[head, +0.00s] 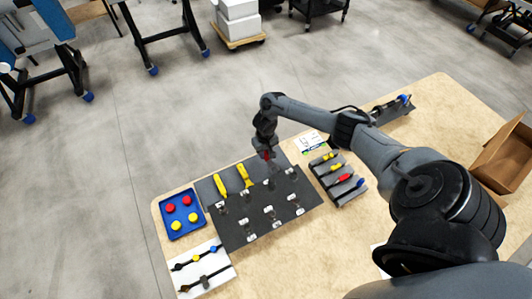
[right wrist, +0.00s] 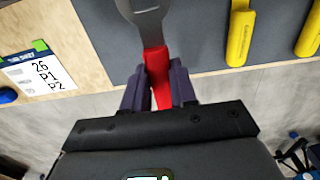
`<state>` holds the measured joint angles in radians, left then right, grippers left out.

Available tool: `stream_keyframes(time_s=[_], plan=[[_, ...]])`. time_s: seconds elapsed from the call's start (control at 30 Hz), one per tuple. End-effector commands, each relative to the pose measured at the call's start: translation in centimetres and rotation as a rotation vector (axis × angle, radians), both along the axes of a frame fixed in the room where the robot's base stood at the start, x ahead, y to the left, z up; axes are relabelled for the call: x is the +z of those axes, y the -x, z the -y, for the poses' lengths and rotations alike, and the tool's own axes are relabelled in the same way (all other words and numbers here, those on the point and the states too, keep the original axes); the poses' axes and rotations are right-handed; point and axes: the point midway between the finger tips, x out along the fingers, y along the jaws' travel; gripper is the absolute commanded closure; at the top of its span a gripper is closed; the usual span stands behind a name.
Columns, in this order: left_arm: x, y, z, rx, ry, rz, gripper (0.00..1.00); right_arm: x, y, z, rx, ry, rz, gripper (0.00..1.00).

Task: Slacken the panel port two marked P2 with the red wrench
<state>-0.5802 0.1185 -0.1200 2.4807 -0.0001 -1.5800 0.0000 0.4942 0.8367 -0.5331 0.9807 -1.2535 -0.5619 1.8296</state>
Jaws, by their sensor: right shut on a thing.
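My right gripper (head: 266,151) is shut on the red wrench, over the far edge of the dark panel (head: 228,240). In the right wrist view the gripper (right wrist: 158,85) holds the red wrench (right wrist: 154,62) by its red handle. The wrench's grey head points away from the gripper over the dark surface; its tip is cut off by the frame. Several small pale ports stand in rows on the panel. Their marks are too small to read, so I cannot tell which is P2. The wrench appears apart from the ports. My left gripper is not in view.
A blue tray (head: 163,226) with red and yellow caps is left. A white mat (head: 222,272) holds dark straps. A cardboard box (head: 507,157) stands far right.

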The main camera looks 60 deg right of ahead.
Motion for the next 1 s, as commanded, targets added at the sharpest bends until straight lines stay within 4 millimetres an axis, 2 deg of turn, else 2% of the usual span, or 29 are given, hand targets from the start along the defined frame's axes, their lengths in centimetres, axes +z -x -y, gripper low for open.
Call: stream_keyframes(time_s=[0.1,0.57,0.87,0.97,1.0], plan=[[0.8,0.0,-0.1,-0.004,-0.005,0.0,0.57,0.8,-0.2,0.1,0.0,0.0,0.001,1.0],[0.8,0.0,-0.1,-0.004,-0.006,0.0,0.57,0.8,-0.2,0.1,-0.013,0.0,0.001,1.0],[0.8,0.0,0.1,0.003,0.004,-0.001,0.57,0.9,-2.1,2.1,-0.22,-0.002,0.002,1.0],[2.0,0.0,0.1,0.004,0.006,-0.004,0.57,1.7,-3.0,3.0,-0.348,-0.004,0.001,1.0],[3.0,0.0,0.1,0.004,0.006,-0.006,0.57,2.2,-3.2,3.3,-0.415,-0.006,-0.001,1.0]])
